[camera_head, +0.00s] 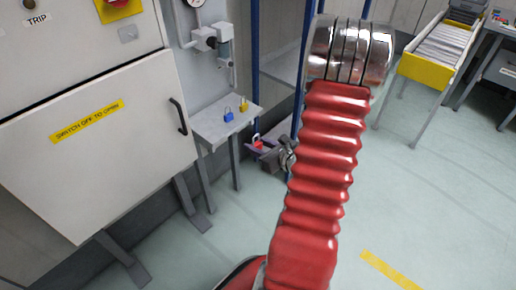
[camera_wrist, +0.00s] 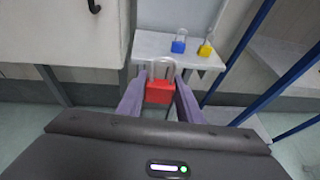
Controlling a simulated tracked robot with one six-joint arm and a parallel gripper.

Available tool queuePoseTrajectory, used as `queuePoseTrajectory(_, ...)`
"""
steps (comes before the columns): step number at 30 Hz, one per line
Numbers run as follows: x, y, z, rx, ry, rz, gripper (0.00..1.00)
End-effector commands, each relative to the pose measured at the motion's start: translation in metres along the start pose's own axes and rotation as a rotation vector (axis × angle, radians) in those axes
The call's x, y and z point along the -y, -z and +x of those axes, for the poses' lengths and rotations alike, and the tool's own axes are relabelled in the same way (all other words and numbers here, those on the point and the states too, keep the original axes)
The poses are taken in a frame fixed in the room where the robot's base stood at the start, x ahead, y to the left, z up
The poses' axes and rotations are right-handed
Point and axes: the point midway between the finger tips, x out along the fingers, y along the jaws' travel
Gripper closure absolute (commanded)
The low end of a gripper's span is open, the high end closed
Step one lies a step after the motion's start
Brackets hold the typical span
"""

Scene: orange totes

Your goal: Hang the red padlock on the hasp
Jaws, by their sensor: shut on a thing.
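The red padlock (camera_wrist: 159,92) is between the two purple fingers of my gripper (camera_wrist: 159,98) in the wrist view, with its pale shackle pointing up. In the head view the padlock (camera_head: 258,143) shows small at the tip of my gripper (camera_head: 262,149), off the front of the small grey shelf and below its top. My gripper is shut on the padlock's body. I cannot make out the hasp for certain in either view. A black handle (camera_head: 178,116) is on the right edge of the grey cabinet door (camera_head: 100,140).
A blue padlock (camera_head: 228,115) and a yellow padlock (camera_head: 243,104) stand on the small shelf (camera_head: 212,128). Blue posts (camera_head: 255,45) rise just right of it. A yellow-ended roller conveyor (camera_head: 425,70) stands at the far right. The floor between is open.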

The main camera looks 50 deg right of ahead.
Motion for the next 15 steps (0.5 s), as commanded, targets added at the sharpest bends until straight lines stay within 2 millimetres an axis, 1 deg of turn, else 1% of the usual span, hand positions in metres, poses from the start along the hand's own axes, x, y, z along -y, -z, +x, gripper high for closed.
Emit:
queuePoseTrajectory(8,-0.021,-0.016,0.02,-0.002,0.007,-0.002,0.87)
queuePoseTrajectory(11,-0.034,-0.025,0.03,-0.002,0.003,-0.005,0.87)
queuePoseTrajectory(15,-0.06,-0.041,0.047,-0.002,-0.013,-0.013,0.87)
